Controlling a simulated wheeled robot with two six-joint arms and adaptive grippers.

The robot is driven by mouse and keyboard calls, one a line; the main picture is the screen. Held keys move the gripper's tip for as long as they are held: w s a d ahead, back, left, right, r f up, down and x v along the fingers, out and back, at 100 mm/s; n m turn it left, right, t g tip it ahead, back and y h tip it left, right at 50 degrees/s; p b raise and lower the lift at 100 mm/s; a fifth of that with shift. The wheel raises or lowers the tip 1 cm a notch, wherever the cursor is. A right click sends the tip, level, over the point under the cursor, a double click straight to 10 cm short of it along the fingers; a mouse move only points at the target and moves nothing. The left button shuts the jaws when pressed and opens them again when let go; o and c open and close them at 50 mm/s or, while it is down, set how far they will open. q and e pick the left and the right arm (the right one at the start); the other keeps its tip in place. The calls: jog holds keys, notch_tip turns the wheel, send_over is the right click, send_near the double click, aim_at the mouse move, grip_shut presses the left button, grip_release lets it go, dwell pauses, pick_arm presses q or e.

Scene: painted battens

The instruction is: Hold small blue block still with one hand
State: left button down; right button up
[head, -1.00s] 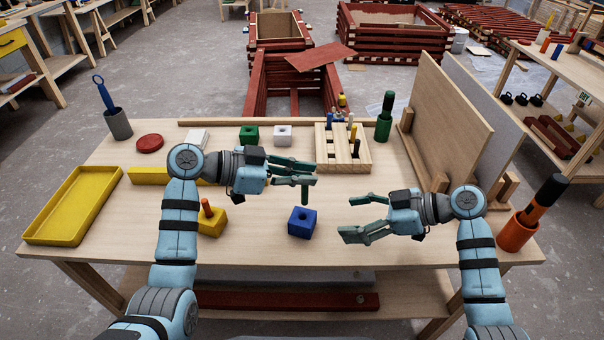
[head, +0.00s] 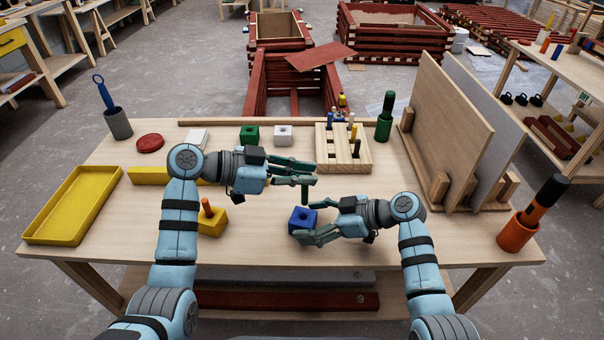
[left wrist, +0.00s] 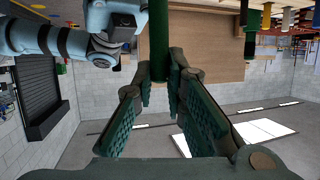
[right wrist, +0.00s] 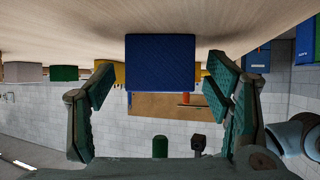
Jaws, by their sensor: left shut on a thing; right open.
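The small blue block (head: 299,217) stands on the table with a dark hole in its top. In the right wrist view the blue block (right wrist: 160,62) is centred between the fingertips, with a gap on each side. My right gripper (head: 308,222) is open, its fingers reaching along both sides of the block. My left gripper (head: 311,175) is shut on a green peg (head: 305,194), held upright just above the block. The peg also shows between the fingers in the left wrist view (left wrist: 159,35). The peg's lower end is close to the hole; I cannot tell whether it touches.
A yellow block (head: 211,221) with an orange peg stands to the left. Green (head: 249,136) and white (head: 283,135) blocks and a wooden peg rack (head: 343,158) are at the back. A yellow tray (head: 72,205) lies at far left. The table front is clear.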

jog(key=shift+w+a+f, duration=0.2)
jog(key=shift+a+f, duration=0.1)
jog(key=shift+a, duration=0.25)
jog(key=shift+c, duration=0.3)
jog(key=c, duration=0.9)
